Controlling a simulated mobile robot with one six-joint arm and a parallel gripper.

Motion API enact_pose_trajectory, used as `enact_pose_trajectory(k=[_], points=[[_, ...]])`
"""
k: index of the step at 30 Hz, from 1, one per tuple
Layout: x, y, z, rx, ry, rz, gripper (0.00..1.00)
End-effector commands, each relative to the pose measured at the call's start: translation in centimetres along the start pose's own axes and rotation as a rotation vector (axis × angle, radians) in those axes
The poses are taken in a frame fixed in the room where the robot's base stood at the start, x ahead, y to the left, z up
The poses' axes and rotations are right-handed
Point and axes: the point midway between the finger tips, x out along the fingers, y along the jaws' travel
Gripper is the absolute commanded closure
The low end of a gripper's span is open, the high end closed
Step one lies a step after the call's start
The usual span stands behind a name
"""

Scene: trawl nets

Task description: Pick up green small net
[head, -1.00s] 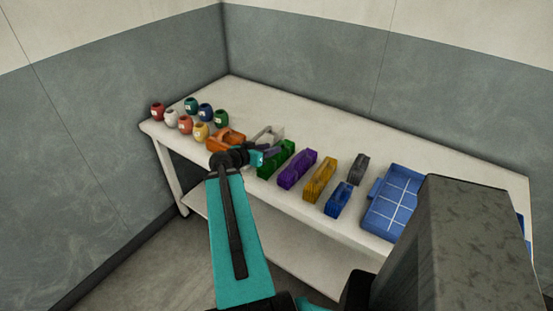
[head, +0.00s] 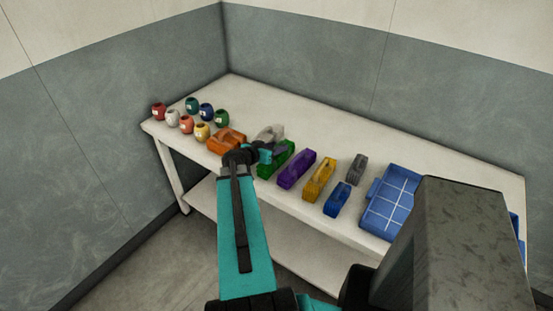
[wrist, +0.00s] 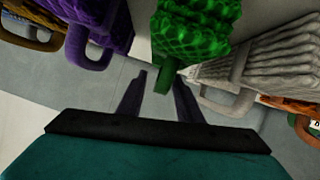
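In the wrist view the green net (wrist: 195,32) is a knobbly green bundle at top centre, with a green handle pointing toward my gripper. My gripper (wrist: 162,78) is open, its two dark fingers apart. The end of the handle shows between or just beyond the fingertips; I cannot tell the exact depth. In the head view my gripper (head: 267,151) is at the green net and partly hides it.
A purple net (head: 297,169) lies close on the right, then a yellow one (head: 319,179) and a blue one (head: 338,199). A white net (wrist: 240,66) is close beside the green one. An orange net (head: 226,141), several small pots and a blue tray (head: 391,205) share the table.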

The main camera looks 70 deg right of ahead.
Motion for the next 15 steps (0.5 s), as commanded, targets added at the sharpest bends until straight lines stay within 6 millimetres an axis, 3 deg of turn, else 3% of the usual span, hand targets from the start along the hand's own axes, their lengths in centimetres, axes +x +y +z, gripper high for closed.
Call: enact_pose_trajectory(k=[5,11,15], points=[[-0.01,0.0,-0.01,0.0,0.0,0.0,0.67],[-0.01,0.0,-0.01,0.0,0.0,0.0,1.0],[-0.02,-0.01,-0.01,0.0,0.0,0.0,1.0]])
